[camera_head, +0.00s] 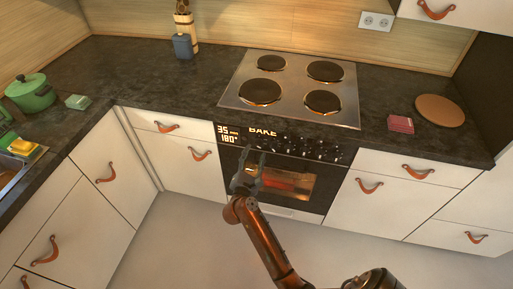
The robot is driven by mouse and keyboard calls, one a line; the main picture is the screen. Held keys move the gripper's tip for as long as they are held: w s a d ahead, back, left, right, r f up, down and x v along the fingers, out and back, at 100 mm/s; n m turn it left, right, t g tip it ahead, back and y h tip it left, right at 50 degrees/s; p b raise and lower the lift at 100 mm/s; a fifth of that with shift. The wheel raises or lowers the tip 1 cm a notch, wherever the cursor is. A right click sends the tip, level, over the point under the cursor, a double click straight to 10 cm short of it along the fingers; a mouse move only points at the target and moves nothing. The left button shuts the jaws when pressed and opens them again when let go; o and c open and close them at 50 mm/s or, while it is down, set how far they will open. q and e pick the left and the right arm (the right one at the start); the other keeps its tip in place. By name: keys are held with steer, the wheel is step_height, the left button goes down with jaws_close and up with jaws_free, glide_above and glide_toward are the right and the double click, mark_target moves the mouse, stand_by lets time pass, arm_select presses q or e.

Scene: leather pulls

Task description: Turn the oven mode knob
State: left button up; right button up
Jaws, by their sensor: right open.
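The black oven (313,203) is built in below the cooktop, with a lit window. Its control panel (230,134) shows "35", "180°" and "BAKE" in lit characters. A row of small dark knobs (304,147) runs along the panel to the right of the display; I cannot tell which one is the mode knob. My right gripper (249,162) is open and empty in front of the left part of the oven, just below the panel, and appears apart from the knobs. It covers part of the oven door. My left gripper is not in view.
The steel cooktop (292,86) has several dark burners and no pots. A green pot (31,95) and a sink (8,172) are at the left. A pink box (400,124) and a round board (440,111) lie on the right counter. Leather-pull drawers (376,193) flank the oven. The floor is clear.

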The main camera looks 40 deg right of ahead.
mark_target(258, 146)
steer(key=shift+b+x, duration=0.35)
steer(key=shift+x, duration=2.05)
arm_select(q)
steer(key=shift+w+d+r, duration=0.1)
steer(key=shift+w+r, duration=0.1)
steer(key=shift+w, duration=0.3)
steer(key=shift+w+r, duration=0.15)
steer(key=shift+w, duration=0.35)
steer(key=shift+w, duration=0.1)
arm_select(e)
steer(key=shift+a, duration=0.1)
steer(key=c, duration=1.1)
